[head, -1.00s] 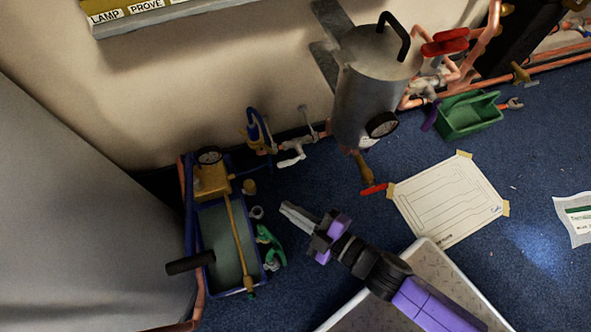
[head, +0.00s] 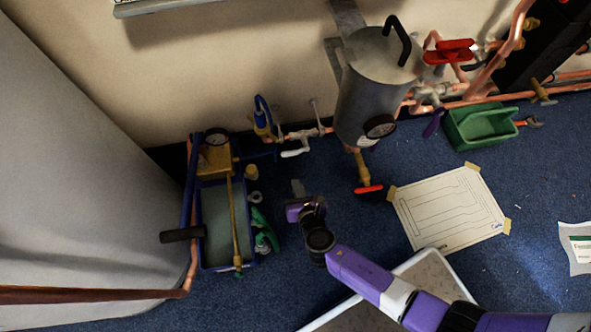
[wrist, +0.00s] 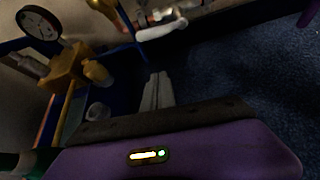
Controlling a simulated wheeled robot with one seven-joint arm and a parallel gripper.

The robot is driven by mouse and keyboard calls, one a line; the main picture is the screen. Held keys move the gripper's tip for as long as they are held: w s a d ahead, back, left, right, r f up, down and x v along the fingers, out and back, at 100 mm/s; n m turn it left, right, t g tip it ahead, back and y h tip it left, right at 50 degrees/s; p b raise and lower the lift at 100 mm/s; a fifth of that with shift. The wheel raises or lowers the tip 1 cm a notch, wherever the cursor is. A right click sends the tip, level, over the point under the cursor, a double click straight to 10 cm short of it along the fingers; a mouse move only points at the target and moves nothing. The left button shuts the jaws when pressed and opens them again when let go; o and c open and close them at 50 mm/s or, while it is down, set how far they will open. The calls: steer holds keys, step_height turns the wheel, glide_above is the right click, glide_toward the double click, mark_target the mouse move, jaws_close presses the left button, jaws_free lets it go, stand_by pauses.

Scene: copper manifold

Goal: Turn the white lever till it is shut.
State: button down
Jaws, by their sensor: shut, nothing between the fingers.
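The white lever (head: 295,152) is on a valve on the copper pipe low along the wall, left of the grey tank. It points left and slightly down in the head view, close to the pipe's line. In the wrist view the white lever (wrist: 162,29) shows at the top, beyond my fingertips. My gripper (head: 298,186) is below the lever in the head view, apart from it. Its fingers (wrist: 158,80) are shut together with nothing between them.
A blue-framed test pump (head: 224,218) with a gauge stands left of my gripper. The grey tank (head: 366,92) and a red-handled tap (head: 368,189) are to the right. A green tray (head: 480,128) and a paper sheet (head: 450,208) lie further right.

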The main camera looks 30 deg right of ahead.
mark_target(295, 153)
steer(key=b+x, duration=0.5)
steer(key=x, duration=0.4)
steer(key=r+p, duration=0.1)
steer(key=r, duration=0.1)
steer(key=d+r+p, duration=0.1)
steer(key=r, duration=0.1)
steer(key=shift+w+p, duration=0.3)
steer(key=shift+p, duration=0.05)
steer(key=shift+r+m+p, duration=0.35)
steer(key=shift+m, duration=0.05)
steer(key=s+d+r+m+y+p, duration=0.1)
steer(key=d+r+p, duration=0.2)
steer(key=r+p, duration=0.2)
steer(key=shift+d+t+y+p, duration=0.3)
steer(key=shift+t+p, duration=0.1)
steer(key=shift+p, duration=0.25)
steer(key=shift+s+d, duration=0.15)
steer(key=shift+d, duration=0.1)
stand_by(0.8)
